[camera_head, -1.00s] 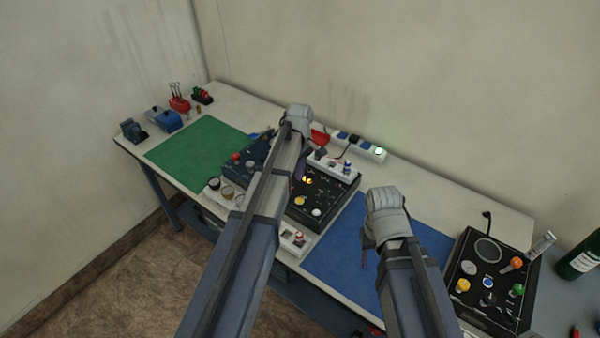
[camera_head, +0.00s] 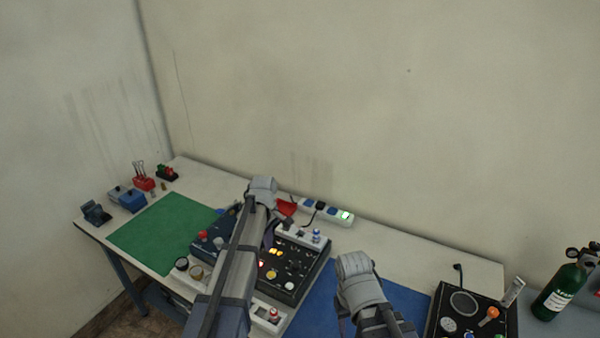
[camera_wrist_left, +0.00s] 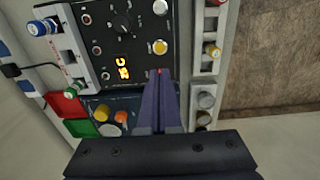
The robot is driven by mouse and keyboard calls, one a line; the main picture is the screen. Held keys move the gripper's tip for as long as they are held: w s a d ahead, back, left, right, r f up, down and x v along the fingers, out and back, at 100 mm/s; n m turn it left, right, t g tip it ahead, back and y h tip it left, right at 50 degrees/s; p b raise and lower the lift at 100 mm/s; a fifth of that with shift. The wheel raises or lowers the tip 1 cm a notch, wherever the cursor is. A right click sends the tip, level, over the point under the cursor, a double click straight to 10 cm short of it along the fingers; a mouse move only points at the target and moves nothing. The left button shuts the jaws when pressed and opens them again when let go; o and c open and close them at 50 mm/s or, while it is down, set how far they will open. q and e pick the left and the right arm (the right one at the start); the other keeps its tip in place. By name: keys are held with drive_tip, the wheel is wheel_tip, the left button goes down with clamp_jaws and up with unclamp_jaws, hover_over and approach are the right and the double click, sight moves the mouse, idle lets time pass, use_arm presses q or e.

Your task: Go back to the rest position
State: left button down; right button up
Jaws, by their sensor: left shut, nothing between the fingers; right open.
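My left gripper (camera_wrist_left: 160,105) is shut and empty. In the left wrist view its two dark fingers lie together in front of the black control panel (camera_wrist_left: 124,42), which has a lit orange display and several knobs. In the head view the left arm passes in front of the panel (camera_head: 296,268), and its fingertips are mostly hidden behind the wrist. My right gripper (camera_head: 345,318) is over the blue mat (camera_head: 318,300). Its fingers are mostly hidden behind the wrist, and it appears to hold nothing.
A green mat (camera_head: 160,234) lies at the left of the white table. A lit power strip (camera_head: 328,212) lies at the back. A black trainer box (camera_head: 462,302) stands at the right, near a green bottle (camera_head: 558,290). The wall rises behind the table.

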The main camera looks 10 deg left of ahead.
use_arm(q)
drive_tip(key=s+d+f+m+b, duration=0.3)
drive_tip(key=s+d+m, duration=0.2)
drive_tip(key=s, duration=0.3)
drive_tip(key=s+d+f+m+b, duration=0.3)
drive_tip(key=s+d+m, duration=0.1)
drive_tip(key=s+m, duration=0.3)
drive_tip(key=s+d+f+m+y+b, duration=0.1)
drive_tip(key=s+d+f+m+b, duration=0.2)
drive_tip(key=s, duration=0.6)
drive_tip(key=d+m, duration=0.2)
drive_tip(key=shift+s+d+m, duration=0.2)
drive_tip(key=shift+d+m, duration=0.15)
drive_tip(key=shift+m, duration=0.05)
drive_tip(key=shift+r, duration=0.1)
